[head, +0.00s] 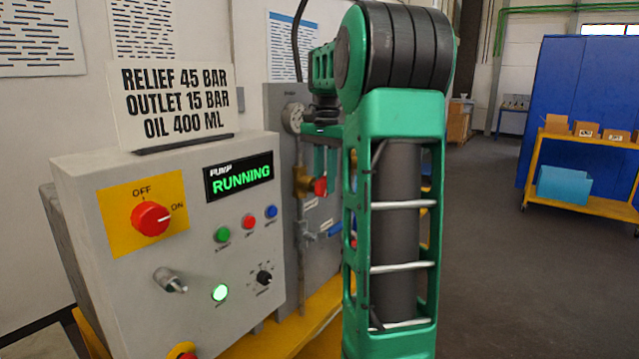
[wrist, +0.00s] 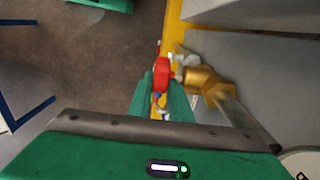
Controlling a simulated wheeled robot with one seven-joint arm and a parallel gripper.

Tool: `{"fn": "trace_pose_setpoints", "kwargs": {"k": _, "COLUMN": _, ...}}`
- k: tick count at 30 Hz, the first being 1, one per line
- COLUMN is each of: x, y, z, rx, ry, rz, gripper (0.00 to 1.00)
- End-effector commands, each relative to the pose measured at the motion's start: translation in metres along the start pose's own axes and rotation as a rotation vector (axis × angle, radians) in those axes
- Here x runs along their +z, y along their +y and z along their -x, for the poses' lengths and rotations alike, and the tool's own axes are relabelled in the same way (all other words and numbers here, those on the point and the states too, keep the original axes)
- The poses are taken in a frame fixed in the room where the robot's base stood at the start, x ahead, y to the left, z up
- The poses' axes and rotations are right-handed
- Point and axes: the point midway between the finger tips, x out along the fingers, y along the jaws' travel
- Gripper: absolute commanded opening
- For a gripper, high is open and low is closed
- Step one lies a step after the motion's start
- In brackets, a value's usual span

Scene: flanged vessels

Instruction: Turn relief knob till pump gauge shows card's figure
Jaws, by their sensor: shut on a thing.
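The card (head: 175,103) on top of the control box reads RELIEF 45 BAR, OUTLET 15 BAR, OIL 400 ML. The red relief knob (head: 320,187) sits on a brass valve body (head: 302,182) on the grey panel. In the wrist view the red knob (wrist: 162,76) is beside the brass fitting (wrist: 205,82). My gripper (head: 322,170) is shut on the red knob; its green fingers (wrist: 160,88) are at the knob in the wrist view. A round gauge (head: 293,117) is on the panel above the valve, partly hidden by my arm; its reading is too small to tell.
The grey control box (head: 120,270) shows a PUMP RUNNING display (head: 240,176) and a red selector (head: 150,218) pointing towards ON. A blue-handled valve (head: 330,230) is below the red knob. A yellow cart (head: 585,170) stands at the far right; floor between is clear.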

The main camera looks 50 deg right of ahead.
Motion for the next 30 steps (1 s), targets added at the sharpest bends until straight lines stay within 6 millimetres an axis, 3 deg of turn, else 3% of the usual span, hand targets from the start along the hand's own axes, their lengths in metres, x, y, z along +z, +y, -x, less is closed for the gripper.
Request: {"fn": "trace_pose_setpoints", "kwargs": {"k": 30, "x": -0.0065, "y": -0.0053, "z": -0.006, "rx": -0.008, "ry": -0.265, "rz": 0.005, "gripper": 0.0}}
